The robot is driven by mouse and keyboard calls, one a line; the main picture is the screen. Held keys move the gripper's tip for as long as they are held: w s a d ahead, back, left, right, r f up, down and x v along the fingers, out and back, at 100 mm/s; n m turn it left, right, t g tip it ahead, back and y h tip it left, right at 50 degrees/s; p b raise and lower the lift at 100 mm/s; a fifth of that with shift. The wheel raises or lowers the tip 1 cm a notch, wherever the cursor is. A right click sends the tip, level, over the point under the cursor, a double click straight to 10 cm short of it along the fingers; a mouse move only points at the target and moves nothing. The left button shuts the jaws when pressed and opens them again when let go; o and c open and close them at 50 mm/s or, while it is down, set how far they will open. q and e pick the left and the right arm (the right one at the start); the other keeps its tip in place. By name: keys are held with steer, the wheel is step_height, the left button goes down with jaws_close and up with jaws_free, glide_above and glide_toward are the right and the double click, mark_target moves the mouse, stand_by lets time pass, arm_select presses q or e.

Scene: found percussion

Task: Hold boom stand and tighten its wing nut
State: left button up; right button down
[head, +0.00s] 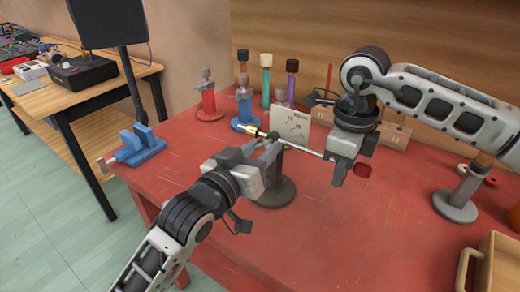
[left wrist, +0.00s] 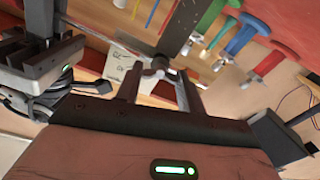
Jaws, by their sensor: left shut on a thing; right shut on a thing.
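The boom stand has a round dark base (head: 268,193) on the red table and a short upright post. My left gripper (head: 268,150) is shut around the stand's top by the clamp. In the left wrist view a silvery clamp piece (left wrist: 156,70) sits between its fingers. I cannot make out the wing nut for certain.
A white card (head: 290,122) stands just behind the boom. Red (head: 208,104) and blue (head: 244,108) stands and several coloured handles are at the back. A blue vise (head: 136,147) is at the left edge, a wooden tray (head: 492,268) front right. The table's front middle is clear.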

arm_select(q)
steer(key=m, duration=0.2)
steer(key=shift+m, duration=0.3)
steer(key=o, duration=1)
steer(key=v, duration=1.2)
